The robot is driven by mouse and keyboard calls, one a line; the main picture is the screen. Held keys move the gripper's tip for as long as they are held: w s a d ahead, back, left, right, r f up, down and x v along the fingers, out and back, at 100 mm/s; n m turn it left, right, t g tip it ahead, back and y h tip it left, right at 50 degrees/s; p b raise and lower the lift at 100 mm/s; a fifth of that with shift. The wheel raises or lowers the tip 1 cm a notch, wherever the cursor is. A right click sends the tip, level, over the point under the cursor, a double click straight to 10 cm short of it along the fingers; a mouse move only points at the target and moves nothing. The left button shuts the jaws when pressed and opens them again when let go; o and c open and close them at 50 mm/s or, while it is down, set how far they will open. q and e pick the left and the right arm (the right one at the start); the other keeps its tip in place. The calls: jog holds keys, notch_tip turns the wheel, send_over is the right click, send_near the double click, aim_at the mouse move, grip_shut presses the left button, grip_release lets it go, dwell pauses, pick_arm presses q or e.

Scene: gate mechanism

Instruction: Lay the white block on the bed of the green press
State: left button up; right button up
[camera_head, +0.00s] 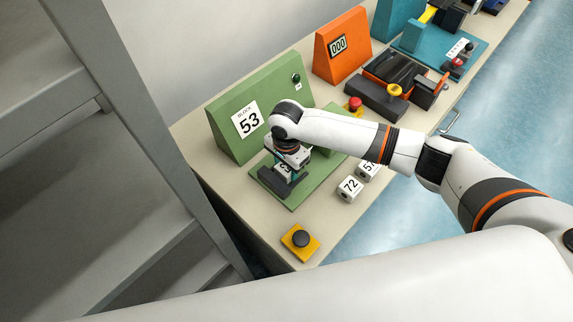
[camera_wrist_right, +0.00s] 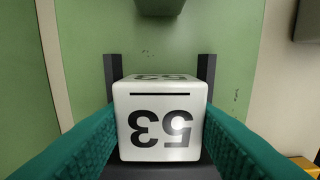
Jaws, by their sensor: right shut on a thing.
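The green press (camera_head: 225,138) stands on the bench with a sign reading "BLOCK 53" on its face. Its flat green bed (camera_head: 318,176) lies in front, with a dark bracket (camera_head: 270,184) on it. My right gripper (camera_head: 285,171) points down over the bed, shut on the white block (camera_head: 284,168), which is partly hidden by the gripper. In the right wrist view the white block (camera_wrist_right: 160,125), marked 53, sits between the teal fingers and between the bracket's dark arms. I cannot tell whether it touches the bed. My left gripper is not in view.
Two other white blocks, one marked 72 (camera_head: 349,188), lie right of the bed. A yellow box with a black button (camera_head: 300,241) is near the bench's front end. An orange device (camera_head: 342,48) and a teal one stand farther back. Grey shelving (camera_head: 150,120) rises at left.

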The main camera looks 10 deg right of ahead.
jog(key=o, duration=1.2)
jog(key=shift+c, duration=0.2)
notch_tip(320, 180, up, 12)
jog(key=b, duration=0.1)
